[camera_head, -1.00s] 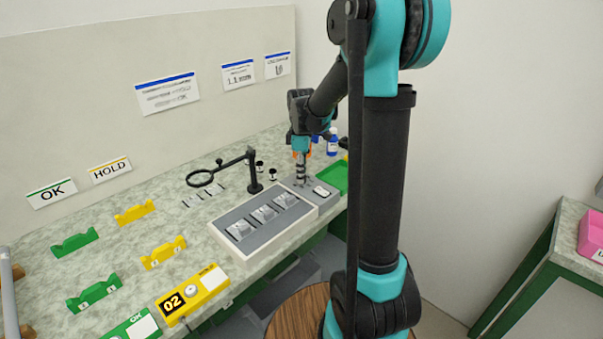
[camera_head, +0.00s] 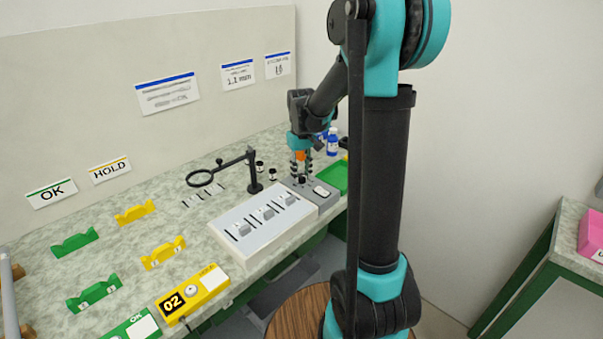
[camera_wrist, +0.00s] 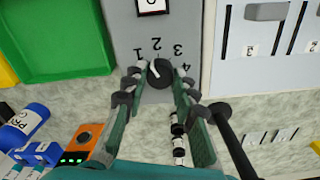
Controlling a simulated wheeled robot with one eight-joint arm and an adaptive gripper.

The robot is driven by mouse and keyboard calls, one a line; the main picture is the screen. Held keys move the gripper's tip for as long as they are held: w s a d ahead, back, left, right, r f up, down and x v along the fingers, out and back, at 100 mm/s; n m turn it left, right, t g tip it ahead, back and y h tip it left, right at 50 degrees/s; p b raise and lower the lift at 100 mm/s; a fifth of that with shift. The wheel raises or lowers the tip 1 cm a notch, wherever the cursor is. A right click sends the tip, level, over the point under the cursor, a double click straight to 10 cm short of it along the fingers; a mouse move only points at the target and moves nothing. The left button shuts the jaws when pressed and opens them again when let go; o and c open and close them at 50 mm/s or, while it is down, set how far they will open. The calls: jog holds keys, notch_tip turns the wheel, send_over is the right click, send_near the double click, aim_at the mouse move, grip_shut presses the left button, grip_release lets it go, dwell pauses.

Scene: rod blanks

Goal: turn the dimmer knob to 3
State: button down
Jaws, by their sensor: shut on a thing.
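The dimmer knob (camera_wrist: 161,74) is dark and round with a white pointer mark. It sits on a grey control box (camera_head: 326,200), with the digits 1 to 4 printed in an arc around it. In the wrist view the white mark lies on the knob's upper-left side, toward 1 and 2; its exact reading is hard to tell. My gripper (camera_wrist: 160,78) is shut on the knob, one finger on each side. In the head view my gripper (camera_head: 301,174) is pointing down over the box.
A green tray (camera_head: 334,177) lies on the right. A black magnifier stand (camera_head: 253,172) and small bottles stand close by. Yellow and green holders occupy the bench's left part.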

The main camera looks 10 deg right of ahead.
aim_at(302, 176)
jog(key=m, duration=1.3)
jog(key=shift+m, duration=0.4)
dwell(0.4)
jog(key=c, duration=1.2)
grip_release()
jog(key=shift+r, duration=0.1)
notch_tip(302, 176, up, 12)
